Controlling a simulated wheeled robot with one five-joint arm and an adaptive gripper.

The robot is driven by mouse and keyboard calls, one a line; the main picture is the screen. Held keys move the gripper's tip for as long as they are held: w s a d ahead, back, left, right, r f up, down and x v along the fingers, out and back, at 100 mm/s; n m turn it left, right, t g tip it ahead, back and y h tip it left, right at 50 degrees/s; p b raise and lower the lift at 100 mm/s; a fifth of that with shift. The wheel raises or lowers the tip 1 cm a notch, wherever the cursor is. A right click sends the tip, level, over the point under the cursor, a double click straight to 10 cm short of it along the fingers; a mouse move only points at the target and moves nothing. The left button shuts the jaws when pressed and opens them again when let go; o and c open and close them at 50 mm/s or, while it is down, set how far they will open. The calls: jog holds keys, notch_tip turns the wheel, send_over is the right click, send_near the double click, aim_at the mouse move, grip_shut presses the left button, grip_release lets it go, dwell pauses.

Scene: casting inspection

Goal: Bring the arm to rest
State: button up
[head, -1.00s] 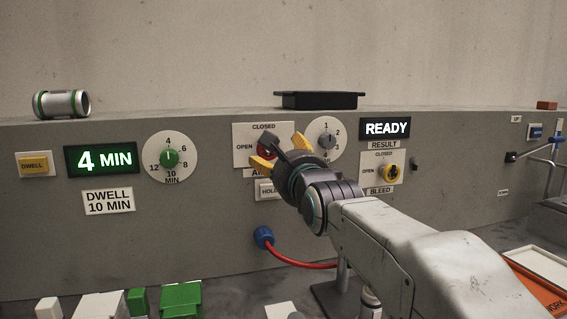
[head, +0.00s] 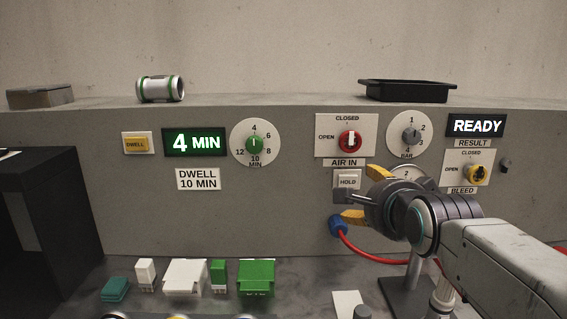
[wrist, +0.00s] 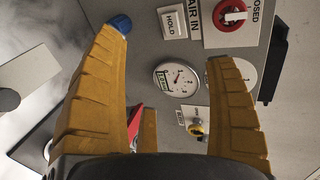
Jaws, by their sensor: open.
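My gripper (head: 362,195) has yellow fingers and a dark body. In the head view it is at the right of centre, in front of the grey panel, by the white HOLD button (head: 347,181) and below the red AIR IN valve (head: 350,141). Its fingers are spread apart with nothing between them, which the wrist view (wrist: 170,90) also shows. In the wrist view a round pressure gauge (wrist: 176,79) shows behind the gap. My arm runs from the lower right to the gripper and hides part of the panel.
A red hose (head: 372,253) runs below my gripper. Green and white blocks (head: 256,277) stand on the bench. A black tray (head: 407,91) sits on the ledge.

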jog(key=s+f+n+g+p, duration=0.3)
jog(key=s+n, duration=0.3)
jog(key=s, duration=0.2)
jog(key=s+f+n+g+p, duration=0.3)
jog(key=s+n+p, duration=0.2)
jog(key=s, duration=0.4)
jog(key=s+f+n+g+p, duration=0.3)
jog(key=s+n, duration=0.3)
jog(key=s, duration=0.3)
jog(key=shift+f+n+g+p, duration=0.3)
jog(key=shift+f+g+p, duration=0.1)
jog(key=shift+g, duration=0.2)
